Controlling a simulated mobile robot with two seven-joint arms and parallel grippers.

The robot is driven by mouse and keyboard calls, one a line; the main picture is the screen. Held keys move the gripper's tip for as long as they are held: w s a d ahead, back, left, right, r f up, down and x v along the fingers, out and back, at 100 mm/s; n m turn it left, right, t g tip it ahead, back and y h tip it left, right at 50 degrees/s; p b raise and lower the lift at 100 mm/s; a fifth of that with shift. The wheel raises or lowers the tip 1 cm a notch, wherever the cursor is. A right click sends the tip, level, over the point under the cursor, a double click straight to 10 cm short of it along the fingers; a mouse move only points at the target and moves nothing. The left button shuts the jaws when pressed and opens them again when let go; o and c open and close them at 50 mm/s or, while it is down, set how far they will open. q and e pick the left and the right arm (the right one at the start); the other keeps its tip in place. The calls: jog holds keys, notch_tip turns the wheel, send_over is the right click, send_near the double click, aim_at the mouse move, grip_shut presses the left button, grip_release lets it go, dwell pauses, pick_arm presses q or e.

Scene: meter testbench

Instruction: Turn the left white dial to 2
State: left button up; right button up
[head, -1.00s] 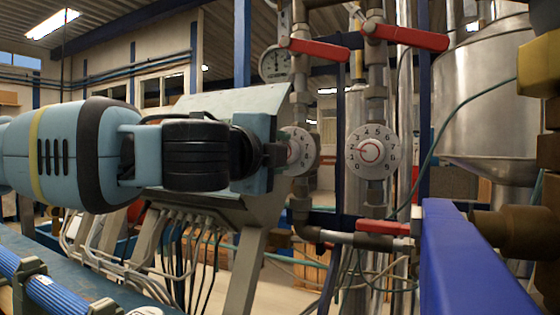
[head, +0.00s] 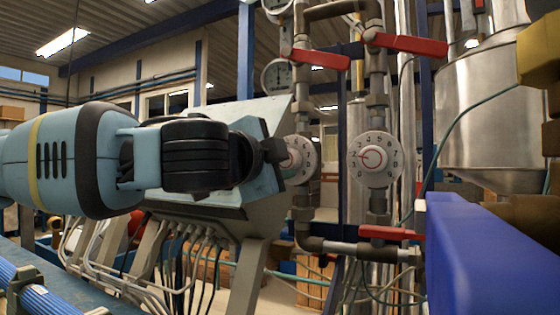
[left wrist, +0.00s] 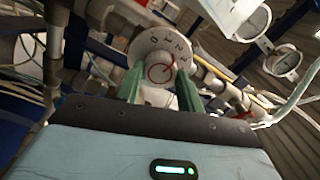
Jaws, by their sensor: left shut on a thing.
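The left white dial (head: 308,158) is mounted on a vertical pipe, partly hidden by my left gripper in the head view. My left gripper (head: 286,154) comes in from the left at the dial's centre. In the left wrist view its two green fingers (left wrist: 159,88) stand on either side of the dial's round knob, shut on it. The white dial face (left wrist: 163,50) shows behind the fingers, with a red mark on the knob. I cannot tell which number it points to. My right gripper is not in view.
A second white dial (head: 374,160) is on the pipe to the right. Red valve handles (head: 318,58) are above, and another (head: 390,233) is below. A grey sloped cabinet (head: 262,110) stands behind my left gripper. A blue beam (head: 475,245) fills the lower right.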

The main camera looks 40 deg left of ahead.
pick_arm(q)
jog(key=o, duration=1)
jog(key=v, duration=0.7)
jog(key=shift+s+d, duration=0.1)
jog(key=shift+s, duration=0.3)
